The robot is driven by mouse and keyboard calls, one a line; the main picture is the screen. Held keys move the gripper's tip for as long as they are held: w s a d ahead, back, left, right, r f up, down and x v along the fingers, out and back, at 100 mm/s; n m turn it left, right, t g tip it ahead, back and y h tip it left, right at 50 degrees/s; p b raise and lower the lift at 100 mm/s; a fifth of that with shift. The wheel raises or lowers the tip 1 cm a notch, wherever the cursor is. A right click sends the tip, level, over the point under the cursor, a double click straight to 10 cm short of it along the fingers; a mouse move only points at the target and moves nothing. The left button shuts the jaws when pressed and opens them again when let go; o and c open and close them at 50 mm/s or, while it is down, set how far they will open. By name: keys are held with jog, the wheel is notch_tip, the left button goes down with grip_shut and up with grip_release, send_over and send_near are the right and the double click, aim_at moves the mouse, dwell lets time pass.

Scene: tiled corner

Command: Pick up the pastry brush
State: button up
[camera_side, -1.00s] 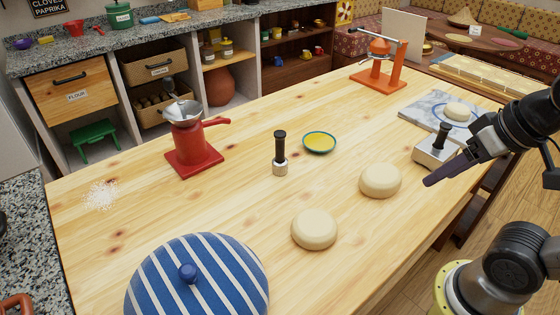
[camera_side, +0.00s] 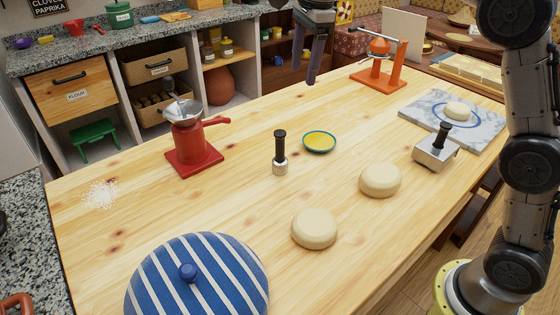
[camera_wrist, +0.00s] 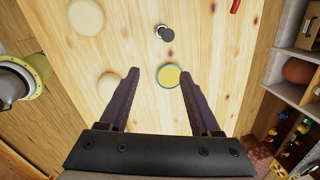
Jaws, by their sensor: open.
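A black-handled tool with a short, pale, round lower end (camera_side: 280,154) stands upright on the wooden table, left of a small dish. It looks like the pastry brush, though its lower end is too small to be sure. In the wrist view the tool (camera_wrist: 163,33) is beyond my fingertips, near the top. My gripper (camera_side: 303,74) is open and empty, high above the table's far side. In the wrist view my gripper's fingers (camera_wrist: 159,73) are spread apart, with the small dish of yellow liquid (camera_wrist: 169,77) showing between them, well below.
Two dough rounds (camera_side: 380,180) (camera_side: 314,229) lie nearer the front. A red grinder (camera_side: 187,140) stands left, an orange press (camera_side: 380,72) at the back. A square metal press (camera_side: 436,148) and a marble board (camera_side: 482,128) are right. A striped blue lid (camera_side: 197,282) is front left.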

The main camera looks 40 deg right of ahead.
jog(key=g, duration=0.1)
send_over(278, 132)
notch_tip(278, 132, down, 8)
jog(key=shift+g, duration=0.4)
notch_tip(278, 132, down, 10)
jog(key=shift+f, duration=0.2)
jog(key=shift+s+f, duration=0.15)
jog(key=shift+f, duration=1.3)
jog(key=shift+s+f, duration=0.15)
jog(key=shift+f, duration=1.3)
grip_shut()
